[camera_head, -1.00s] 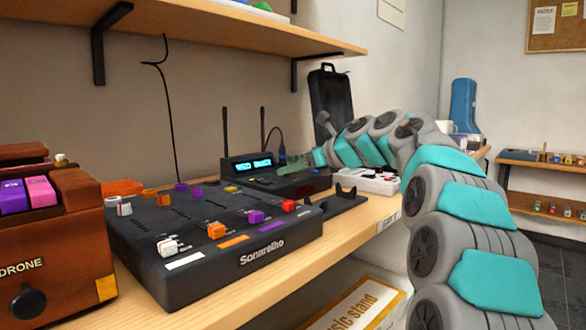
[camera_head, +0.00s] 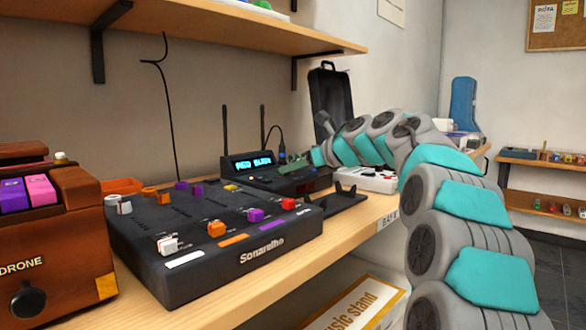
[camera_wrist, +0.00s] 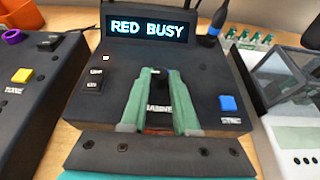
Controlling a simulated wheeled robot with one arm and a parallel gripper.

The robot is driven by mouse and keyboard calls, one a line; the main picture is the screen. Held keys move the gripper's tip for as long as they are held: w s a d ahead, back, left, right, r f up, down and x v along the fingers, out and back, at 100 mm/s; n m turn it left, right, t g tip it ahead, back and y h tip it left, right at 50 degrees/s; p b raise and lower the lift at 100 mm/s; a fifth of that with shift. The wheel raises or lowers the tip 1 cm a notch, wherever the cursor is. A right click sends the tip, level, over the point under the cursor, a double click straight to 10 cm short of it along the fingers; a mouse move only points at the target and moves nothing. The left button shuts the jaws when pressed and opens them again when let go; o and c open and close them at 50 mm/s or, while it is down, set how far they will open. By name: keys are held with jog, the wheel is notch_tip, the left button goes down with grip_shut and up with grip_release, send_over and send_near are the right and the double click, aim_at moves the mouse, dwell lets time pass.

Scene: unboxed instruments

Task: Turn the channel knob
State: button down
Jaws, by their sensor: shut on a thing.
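The wireless receiver (camera_head: 262,179) is a dark box with two antennas and a lit display (camera_wrist: 149,28) that reads "RED BUSY". In the wrist view its sloped panel (camera_wrist: 95,115) fills the middle. My gripper (camera_wrist: 159,74) reaches down onto the centre of this panel with its green fingers shut on the channel knob (camera_wrist: 157,88). The fingers hide most of the knob and part of the label in front of it, so its pointer cannot be seen. In the head view my gripper (camera_head: 290,165) comes in from the right.
A dark mixer (camera_head: 215,250) and a wooden drone box (camera_head: 50,240) stand to the left. A white device (camera_head: 365,180) stands to the right. A shelf (camera_head: 200,30) hangs above.

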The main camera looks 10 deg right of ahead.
jog(key=shift+f+m+h+b, duration=0.2)
jog(key=shift+m+h+b, duration=0.1)
jog(key=shift+s+a+m+t+h, duration=0.1)
jog(key=shift+s+m+t+h, duration=0.05)
jog(key=shift+m+t+h, duration=0.5)
jog(key=shift+m+h, duration=0.25)
jog(key=m+h+p, duration=0.1)
jog(key=h+p, duration=0.1)
jog(key=m+t+h, duration=0.1)
jog(key=shift+s+a+r+m+p, duration=0.1)
jog(key=shift+a+r+m+p, duration=0.2)
jog(key=shift+a+r+p, duration=0.1)
jog(key=m+h+p, duration=0.1)
jog(key=m+h, duration=0.1)
jog(key=shift+a+f+h+p, duration=0.1)
jog(key=shift+f+h+p, duration=0.1)
jog(key=shift+h+p, duration=0.2)
jog(key=shift+a+m+h, duration=0.15)
jog(key=shift+m+h, duration=0.6)
jog(key=shift+h, duration=0.05)
jog(key=shift+a+m+h, duration=0.15)
jog(key=shift+m+h, duration=0.6)
jog(key=shift+h, duration=0.05)
jog(key=shift+a+m, duration=0.1)
jog(key=shift+m, duration=0.2)
jog(key=c, duration=0.7)
grip_release()
jog(key=shift+o, duration=0.2)
